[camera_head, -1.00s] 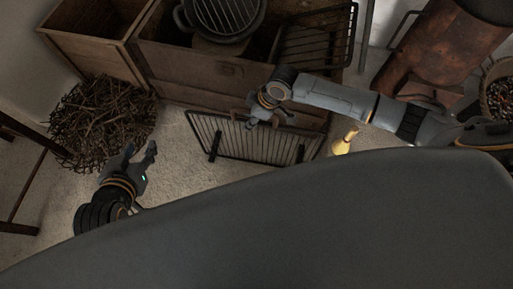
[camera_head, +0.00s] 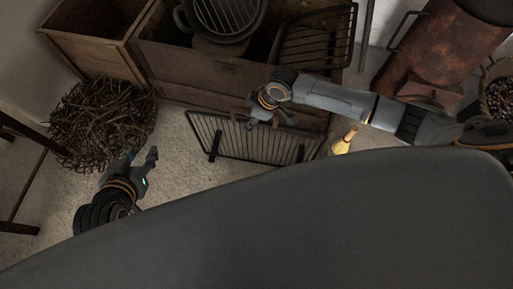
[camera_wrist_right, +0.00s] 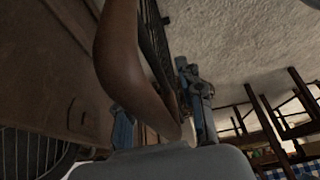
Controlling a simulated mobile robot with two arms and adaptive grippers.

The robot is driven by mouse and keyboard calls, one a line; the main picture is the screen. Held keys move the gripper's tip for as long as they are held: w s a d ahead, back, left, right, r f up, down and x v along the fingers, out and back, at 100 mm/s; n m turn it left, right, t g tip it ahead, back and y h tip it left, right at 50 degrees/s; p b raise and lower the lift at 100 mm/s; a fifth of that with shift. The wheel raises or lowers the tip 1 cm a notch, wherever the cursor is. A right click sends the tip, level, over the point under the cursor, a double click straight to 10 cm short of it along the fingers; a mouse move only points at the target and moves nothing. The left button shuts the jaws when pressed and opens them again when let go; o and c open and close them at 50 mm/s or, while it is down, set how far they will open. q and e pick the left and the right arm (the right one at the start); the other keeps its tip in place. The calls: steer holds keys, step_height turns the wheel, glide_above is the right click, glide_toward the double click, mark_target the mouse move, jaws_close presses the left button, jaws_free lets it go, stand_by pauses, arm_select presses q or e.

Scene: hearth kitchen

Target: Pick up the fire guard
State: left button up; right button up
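The fire guard (camera_head: 235,142), a black frame with thin upright bars, stands on the floor in front of the wooden chest. My right gripper (camera_head: 262,121) is at the middle of its top edge and hides part of it. In the right wrist view a curved brown piece (camera_wrist_right: 133,65), which looks like the guard's handle, runs between the two fingers of my right gripper (camera_wrist_right: 160,118). I cannot tell whether the fingers press on it. Dark bars show behind it. My left gripper (camera_head: 140,156) is open and empty above the floor at the left.
A pile of twigs (camera_head: 100,125) lies beyond my left gripper. The wooden chest (camera_head: 195,78) holds a dark round pot (camera_head: 222,20) and a black rack (camera_head: 318,40). A yellow object (camera_head: 344,143) stands right of the guard. A rusty stove (camera_head: 445,50) is at the back right.

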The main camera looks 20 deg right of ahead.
jaws_close()
steer(key=shift+w+r, duration=0.1)
stand_by(0.3)
